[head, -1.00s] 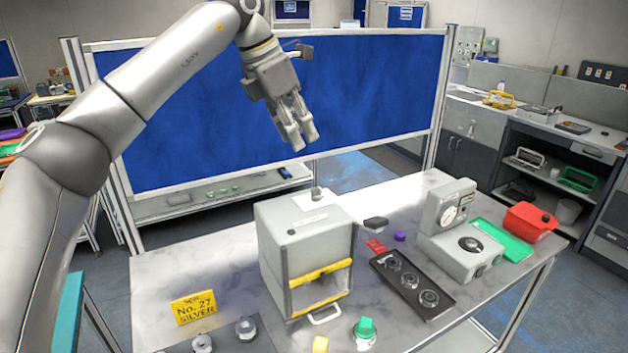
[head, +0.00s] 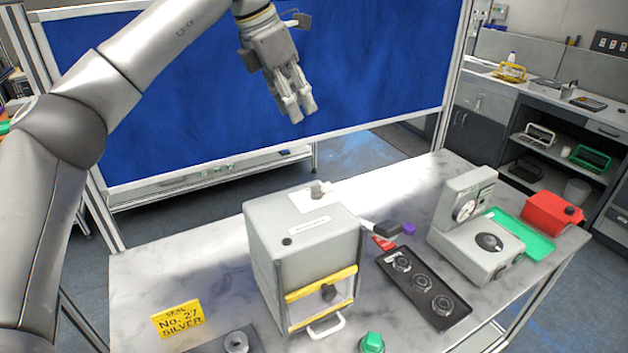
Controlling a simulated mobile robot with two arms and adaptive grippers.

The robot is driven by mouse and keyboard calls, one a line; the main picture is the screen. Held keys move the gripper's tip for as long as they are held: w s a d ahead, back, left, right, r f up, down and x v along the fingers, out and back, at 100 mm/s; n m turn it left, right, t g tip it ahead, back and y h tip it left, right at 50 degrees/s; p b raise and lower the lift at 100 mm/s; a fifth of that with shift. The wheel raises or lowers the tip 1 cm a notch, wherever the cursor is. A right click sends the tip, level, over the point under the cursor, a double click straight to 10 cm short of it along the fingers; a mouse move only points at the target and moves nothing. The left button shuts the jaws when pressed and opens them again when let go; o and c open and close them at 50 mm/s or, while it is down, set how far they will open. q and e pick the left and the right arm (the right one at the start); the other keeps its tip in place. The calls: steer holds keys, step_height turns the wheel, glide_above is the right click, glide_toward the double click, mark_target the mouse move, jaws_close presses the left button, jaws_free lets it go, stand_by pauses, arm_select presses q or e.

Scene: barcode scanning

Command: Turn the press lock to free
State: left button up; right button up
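The press appears to be the grey box (head: 262,258) on the marble-look table, with a yellow-edged opening at its front. A dark knob (head: 328,293) shows in that opening. A small grey knob (head: 317,189) stands on a white plate on the box's top, and a small dark button (head: 287,241) sits nearer the front. I cannot tell which part is the lock. My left gripper (head: 297,110) hangs in the air above and behind the box, touching nothing, its fingers close together and pointing down. My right gripper is not in view.
A yellow sign (head: 178,319) stands left of the box. To its right are a black tray (head: 409,281) with round fittings, a grey device with a dial (head: 471,244), a green tray (head: 535,242) and a red container (head: 550,214). A green knob (head: 372,342) is at the front edge.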

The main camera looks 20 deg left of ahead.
arm_select(q)
steer(key=s+f+b, duration=0.1)
steer(key=b, duration=0.8)
glide_toward(316, 185)
steer(key=p+x, duration=0.3)
steer(key=x, duration=0.5)
steer(key=shift+w+d+f, duration=0.1)
steer(key=shift+w+f, duration=0.05)
steer(key=shift+f, duration=0.25)
jaws_close()
